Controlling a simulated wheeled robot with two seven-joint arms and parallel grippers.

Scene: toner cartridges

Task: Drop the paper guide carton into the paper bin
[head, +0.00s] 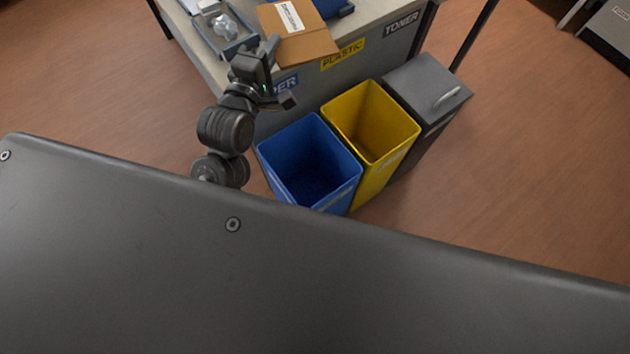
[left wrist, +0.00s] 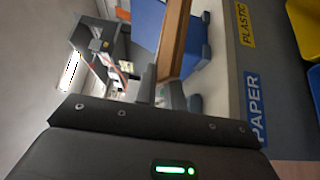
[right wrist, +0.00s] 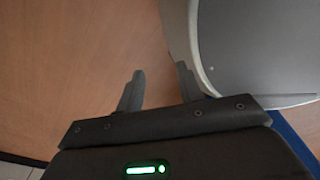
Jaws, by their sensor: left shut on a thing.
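The paper guide carton (head: 302,46) is a flat brown cardboard box with a white label, at the top of the head view over the bench's front edge. My left gripper (head: 271,52) is shut on its left edge. In the left wrist view the carton (left wrist: 173,38) shows edge-on between the fingers (left wrist: 160,90). I cannot tell whether it touches the bench. The paper bin (head: 308,142) is blue, open and looks empty; it stands on the floor below, right of the left gripper. My right gripper (right wrist: 158,88) is open and empty above the floor.
A yellow bin (head: 372,118) and a dark lidded bin (head: 428,82) stand right of the blue one. The bench (head: 190,50) behind carries PAPER, PLASTIC and TONER labels. A blue-grey tray (head: 222,32) with parts sits left of the carton. Floor is clear on both sides.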

